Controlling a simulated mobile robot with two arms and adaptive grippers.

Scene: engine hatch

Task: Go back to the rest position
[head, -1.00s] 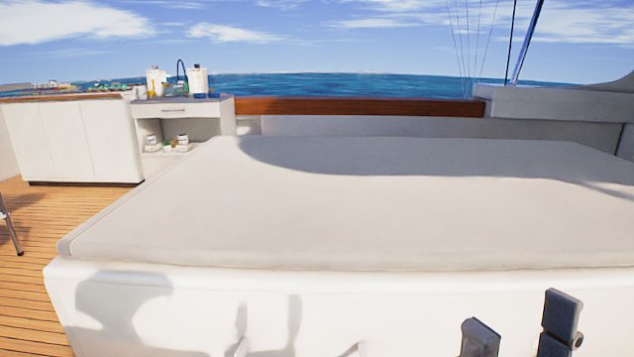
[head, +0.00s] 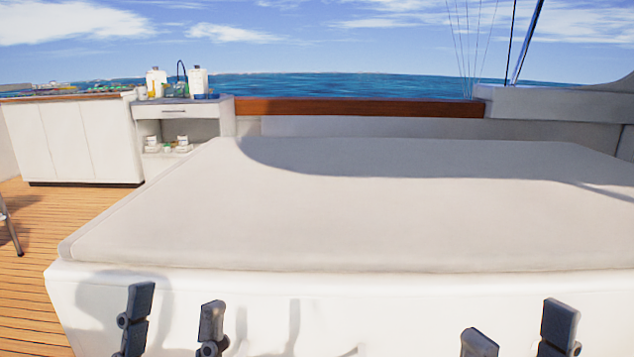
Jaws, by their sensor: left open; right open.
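My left gripper (head: 174,318) shows at the bottom left of the head view, its two dark fingers upright and spread apart with nothing between them. My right gripper (head: 519,326) shows at the bottom right, also open and empty. Both are in front of the white side of the large padded hatch (head: 350,215). The hatch lies closed, with a flat beige cushion top. Neither gripper appears to touch it, though the depth is hard to judge. The lower parts of both grippers are cut off by the frame edge.
A white cabinet (head: 85,142) and a small shelf unit (head: 183,112) with bottles on top and jars inside stand at the back left. Wooden deck (head: 30,270) is open at the left. A chair leg (head: 10,224) shows at the left edge.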

